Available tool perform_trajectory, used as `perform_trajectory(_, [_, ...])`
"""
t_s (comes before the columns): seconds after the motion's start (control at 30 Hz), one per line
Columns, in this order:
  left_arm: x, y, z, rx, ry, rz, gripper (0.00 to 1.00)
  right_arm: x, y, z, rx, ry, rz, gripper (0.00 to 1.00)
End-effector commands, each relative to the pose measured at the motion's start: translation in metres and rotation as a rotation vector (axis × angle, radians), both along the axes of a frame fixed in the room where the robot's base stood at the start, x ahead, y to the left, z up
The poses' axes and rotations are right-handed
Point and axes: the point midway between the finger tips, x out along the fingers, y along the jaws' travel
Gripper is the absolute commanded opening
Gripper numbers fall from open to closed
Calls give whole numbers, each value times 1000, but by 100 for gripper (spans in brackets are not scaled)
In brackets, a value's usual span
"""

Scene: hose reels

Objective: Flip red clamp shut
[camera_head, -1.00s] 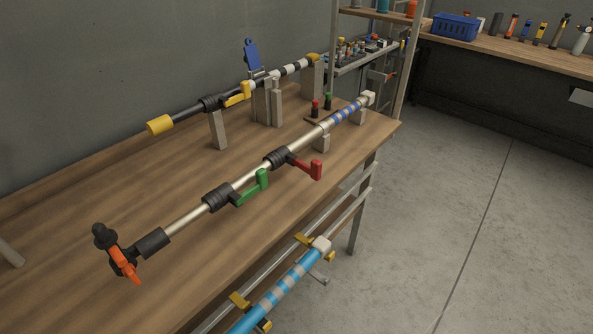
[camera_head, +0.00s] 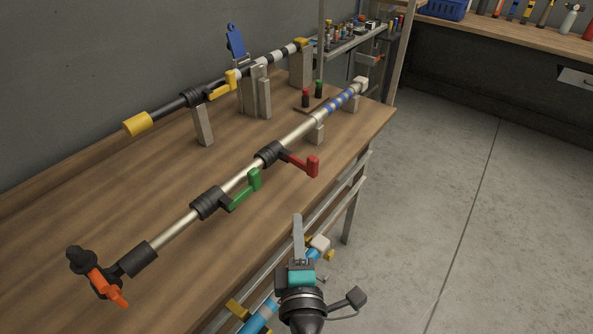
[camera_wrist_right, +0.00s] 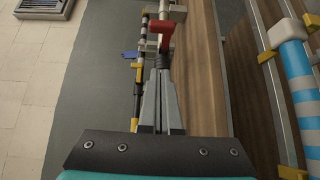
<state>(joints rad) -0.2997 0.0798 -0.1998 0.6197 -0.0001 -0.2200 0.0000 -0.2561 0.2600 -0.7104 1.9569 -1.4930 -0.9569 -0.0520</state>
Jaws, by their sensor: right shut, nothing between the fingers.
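The red clamp (camera_head: 312,166) is a lever on a black collar (camera_head: 269,153) around a silver pole (camera_head: 238,181) with blue bands. Its lever sticks out from the pole toward the front of the table, its end block upright. My right gripper (camera_head: 297,217) is in front of the table edge, below the red clamp in the head view, apart from it. Its fingers are shut with nothing between them. In the right wrist view the shut fingers (camera_wrist_right: 161,76) point toward the red clamp (camera_wrist_right: 162,38). My left gripper is not in view.
A green lever (camera_head: 245,189) is on the same pole, left of the red one. An orange lever (camera_head: 109,288) is at the near end. A second pole with a yellow lever (camera_head: 222,86) stands behind. A blue pole (camera_head: 262,316) lies below the table edge.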

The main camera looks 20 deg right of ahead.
Motion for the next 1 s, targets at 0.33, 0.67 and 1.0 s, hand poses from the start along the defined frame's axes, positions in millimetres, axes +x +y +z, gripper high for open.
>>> perform_trajectory(0.33, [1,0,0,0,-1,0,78,-1,1,12,-6,-32,-4,0])
perform_trajectory(0.67, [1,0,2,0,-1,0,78,17,-3,13,-7,-34,-5,0])
perform_trajectory(1.0, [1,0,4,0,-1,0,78,78,-17,13,-6,-33,-5,0])
